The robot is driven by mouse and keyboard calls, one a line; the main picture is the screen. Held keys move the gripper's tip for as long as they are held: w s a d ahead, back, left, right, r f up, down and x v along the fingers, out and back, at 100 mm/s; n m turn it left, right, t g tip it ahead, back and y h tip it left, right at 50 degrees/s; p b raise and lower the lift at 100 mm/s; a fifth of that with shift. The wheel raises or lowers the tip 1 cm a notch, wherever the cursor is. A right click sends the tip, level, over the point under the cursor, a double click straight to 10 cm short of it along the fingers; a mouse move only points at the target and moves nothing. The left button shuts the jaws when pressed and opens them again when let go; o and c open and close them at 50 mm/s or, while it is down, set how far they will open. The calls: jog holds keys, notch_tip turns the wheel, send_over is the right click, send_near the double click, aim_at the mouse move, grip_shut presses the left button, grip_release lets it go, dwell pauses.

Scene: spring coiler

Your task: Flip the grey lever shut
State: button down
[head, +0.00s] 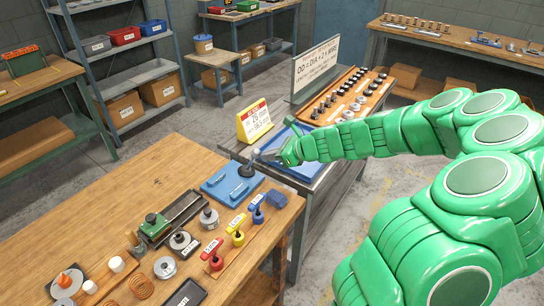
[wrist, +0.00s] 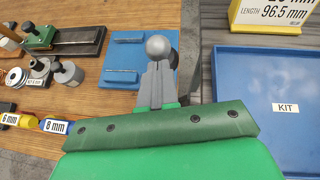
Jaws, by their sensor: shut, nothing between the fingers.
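The grey lever's round knob (wrist: 158,46) shows in the wrist view just beyond my fingertips, at the right edge of a blue plate. My gripper (wrist: 157,80) is shut and empty, its grey fingers together and pointing at the knob. I cannot tell whether they touch it; the fingers hide much of the lever's lower part. In the head view my gripper (head: 262,156) is at the right end of the wooden bench, above and right of the dark-looking knob (head: 246,171). The blue plate (head: 215,191) lies on the bench corner and carries narrow raised bars.
A blue KIT tray (wrist: 262,125) lies right of my gripper. A yellow sign (head: 254,121) stands behind it.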

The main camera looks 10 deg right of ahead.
jog(key=shift+w+a+r+h, duration=0.1)
jog(key=shift+r+h, duration=0.05)
jog(key=shift+h, duration=0.15)
jog(key=shift+w+a+r+g+h, duration=0.2)
jog(key=shift+g+h, duration=0.15)
jog(key=shift+g, duration=0.1)
jog(key=shift+w+a+r+g+h, duration=0.15)
jog(key=shift+w+g+h, duration=0.05)
jog(key=shift+g+h, duration=0.2)
jog(key=shift+a+r+g, duration=0.1)
jog(key=shift+a+g, duration=0.05)
jog(key=shift+g, duration=0.1)
jog(key=shift+w+a+r, duration=0.35)
jog(key=shift+w, duration=0.15)
jog(key=shift+w+a+r, duration=0.25)
jog(key=shift+w, duration=0.1)
jog(key=w+a+g+h, duration=0.2)
jog(key=w+a+h, duration=0.1)
jog(key=w+a, duration=0.3)
jog(key=shift+a+r+m+g, duration=0.2)
jog(key=shift+r+m+g, duration=0.1)
jog(key=shift+r+g, duration=0.15)
dwell(0.9)
